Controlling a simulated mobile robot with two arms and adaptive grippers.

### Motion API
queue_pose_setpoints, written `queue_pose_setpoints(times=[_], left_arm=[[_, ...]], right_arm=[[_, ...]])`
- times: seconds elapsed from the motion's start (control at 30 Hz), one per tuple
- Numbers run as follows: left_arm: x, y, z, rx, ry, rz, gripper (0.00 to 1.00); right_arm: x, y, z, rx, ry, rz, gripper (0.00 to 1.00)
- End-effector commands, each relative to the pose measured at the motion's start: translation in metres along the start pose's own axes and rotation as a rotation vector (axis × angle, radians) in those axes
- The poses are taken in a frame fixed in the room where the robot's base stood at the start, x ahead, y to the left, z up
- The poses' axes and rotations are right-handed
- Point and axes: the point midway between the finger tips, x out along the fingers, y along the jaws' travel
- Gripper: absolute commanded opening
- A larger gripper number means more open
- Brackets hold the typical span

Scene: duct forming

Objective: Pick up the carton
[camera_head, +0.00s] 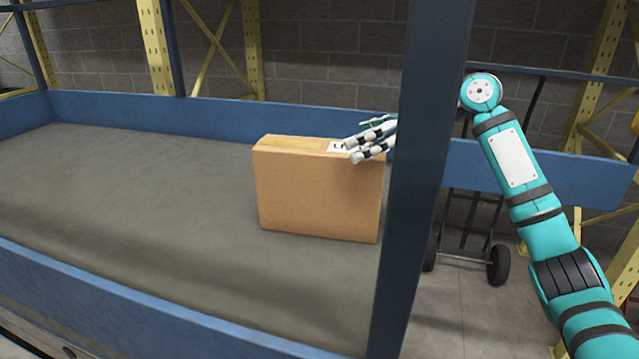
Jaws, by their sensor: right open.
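The carton (315,191) is a brown cardboard box with a white label on its top. It stands upright on the grey bed (130,190), close to the dark blue post. My right gripper (352,148) is open, with its white and black fingers at the carton's top right edge, over the label. I cannot tell whether the fingers touch the carton. The post hides my right wrist and part of the carton's right side. My left gripper is not in view.
The dark blue post (425,150) stands between my right forearm and the carton. Blue side rails (110,285) border the bed at front and back. A hand truck (470,235) stands behind on the floor. The bed left of the carton is clear.

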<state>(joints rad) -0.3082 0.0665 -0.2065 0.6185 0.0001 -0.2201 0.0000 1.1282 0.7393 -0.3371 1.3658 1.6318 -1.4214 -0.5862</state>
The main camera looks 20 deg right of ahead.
Motion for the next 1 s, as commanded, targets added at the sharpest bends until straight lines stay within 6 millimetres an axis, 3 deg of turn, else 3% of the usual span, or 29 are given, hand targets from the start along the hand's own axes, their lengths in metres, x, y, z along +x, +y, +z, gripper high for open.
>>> queue_pose_setpoints(times=[0.3, 0.6, 0.87, 1.0], left_arm=[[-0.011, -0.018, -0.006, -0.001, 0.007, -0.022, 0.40], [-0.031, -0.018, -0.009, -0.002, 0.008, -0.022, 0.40], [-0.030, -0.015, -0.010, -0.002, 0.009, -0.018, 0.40], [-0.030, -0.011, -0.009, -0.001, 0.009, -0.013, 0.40]], right_arm=[[0.027, 0.000, -0.002, 0.001, 0.000, -0.001, 1.00], [0.068, 0.002, -0.004, 0.002, 0.000, -0.001, 1.00], [0.073, 0.002, -0.002, 0.001, 0.000, 0.001, 1.00], [0.073, 0.002, -0.002, 0.001, 0.000, 0.001, 0.86]])
